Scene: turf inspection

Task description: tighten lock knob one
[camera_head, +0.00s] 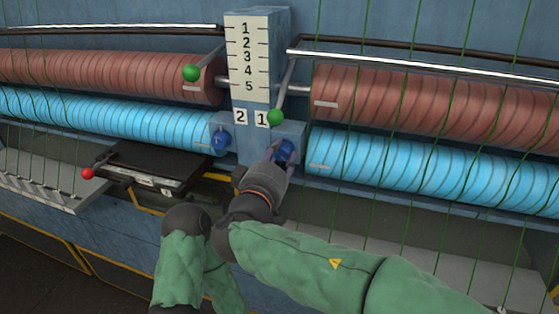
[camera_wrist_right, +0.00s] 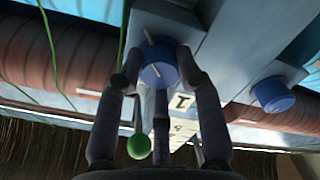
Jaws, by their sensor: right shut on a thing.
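Lock knob one is the blue round knob (camera_head: 287,149) on the blue-grey block, below the plate marked 1. In the right wrist view the same knob (camera_wrist_right: 158,62) has a pale line across its face. My right gripper (camera_head: 282,152) is shut on this knob, its dark fingers around the knob's sides. The fingers also show in the right wrist view (camera_wrist_right: 160,85). A second blue knob (camera_head: 221,138), below the plate marked 2, stands free to the left and also shows in the right wrist view (camera_wrist_right: 272,93). My left gripper is not in view.
A green ball-ended lever (camera_head: 275,117) hangs just above knob one; another green ball (camera_head: 191,73) is at upper left. Red-brown rollers (camera_head: 440,105) and light-blue rollers (camera_head: 430,168) flank the numbered scale (camera_head: 247,60). Thin green strands cross the rollers.

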